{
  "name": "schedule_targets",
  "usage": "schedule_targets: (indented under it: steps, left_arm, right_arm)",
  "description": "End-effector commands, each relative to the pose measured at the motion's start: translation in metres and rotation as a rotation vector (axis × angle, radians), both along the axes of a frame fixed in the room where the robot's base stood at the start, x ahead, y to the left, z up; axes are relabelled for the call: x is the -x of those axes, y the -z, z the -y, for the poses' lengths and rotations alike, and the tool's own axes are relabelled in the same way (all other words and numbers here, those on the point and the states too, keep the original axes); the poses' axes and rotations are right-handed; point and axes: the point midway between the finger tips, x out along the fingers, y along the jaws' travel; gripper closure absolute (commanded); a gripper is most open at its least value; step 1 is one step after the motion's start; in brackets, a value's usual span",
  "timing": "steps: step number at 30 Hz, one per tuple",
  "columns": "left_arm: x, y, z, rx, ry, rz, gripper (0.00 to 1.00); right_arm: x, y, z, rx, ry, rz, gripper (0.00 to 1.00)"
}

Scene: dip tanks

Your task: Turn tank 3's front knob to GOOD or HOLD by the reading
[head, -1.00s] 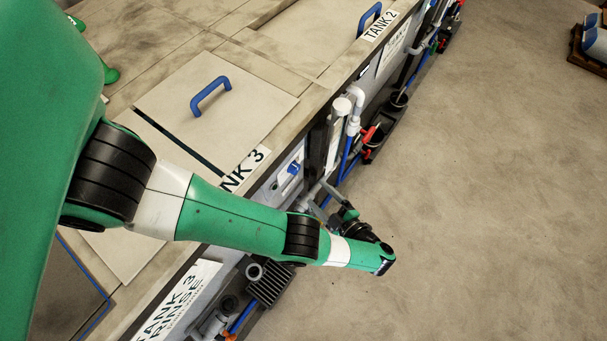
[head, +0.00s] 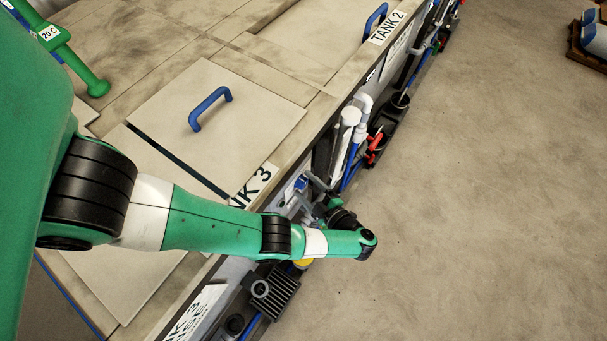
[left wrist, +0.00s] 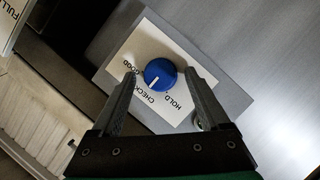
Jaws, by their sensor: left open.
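Tank 3's blue front knob (left wrist: 160,73) sits on a pale plate (left wrist: 150,50) marked GOOD, CHECK and HOLD. Its white mark points down-left in the left wrist view, toward CHECK. The knob also shows small in the head view (head: 301,184). My left gripper (left wrist: 160,80) is open, one finger on each side of the knob in that view; I cannot tell whether they touch it. In the head view my left gripper (head: 300,196) is at the tank front below the TANK 3 label (head: 255,184). No readable gauge value shows. My right gripper is not in view.
Tank 3's lid has a blue handle (head: 210,108). White pipe (head: 351,117), blue hoses and red valve handles (head: 374,145) line the front to the right of the knob. A dark ribbed box (head: 273,292) is below my arm.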

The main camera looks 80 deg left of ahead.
Motion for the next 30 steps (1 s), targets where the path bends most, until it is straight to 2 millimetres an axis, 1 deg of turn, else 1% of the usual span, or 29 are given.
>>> schedule_targets:
  steps: [2,5,6,8,9,11,15,16,23,30]
  left_arm:
    - [-0.0001,-0.0001,0.0001,0.000,0.000,0.000,0.21]
    - [-0.0001,-0.0001,0.0001,0.000,0.000,0.000,0.38]
    - [-0.0002,-0.0002,0.0002,0.000,0.000,0.000,0.45]
    - [-0.0002,-0.0002,0.0002,0.000,0.000,0.000,0.55]
    - [-0.0002,-0.0002,0.0002,0.000,0.000,0.000,0.63]
    - [-0.0003,-0.0002,0.0002,0.000,0.000,0.000,0.73]
    - [-0.0003,-0.0002,0.0002,0.001,0.001,0.000,0.99]
    - [-0.0003,-0.0002,0.0002,0.001,0.001,0.000,1.00]
    - [-0.0004,-0.0006,0.0001,0.008,0.000,-0.008,1.00]
    - [-0.0012,-0.0020,-0.0005,0.065,0.000,-0.068,1.00]
  right_arm:
    - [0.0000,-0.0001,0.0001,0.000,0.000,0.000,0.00]
    - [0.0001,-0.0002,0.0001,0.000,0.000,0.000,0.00]
    - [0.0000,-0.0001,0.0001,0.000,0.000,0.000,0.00]
    - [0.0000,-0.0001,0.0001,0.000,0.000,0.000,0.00]
    - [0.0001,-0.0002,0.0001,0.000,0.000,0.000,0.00]
    - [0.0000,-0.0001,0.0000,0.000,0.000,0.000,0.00]
    - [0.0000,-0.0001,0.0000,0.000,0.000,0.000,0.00]
    - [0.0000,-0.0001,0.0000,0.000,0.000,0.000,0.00]
    - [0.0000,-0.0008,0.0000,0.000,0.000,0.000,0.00]
    - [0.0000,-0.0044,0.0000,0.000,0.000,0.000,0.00]
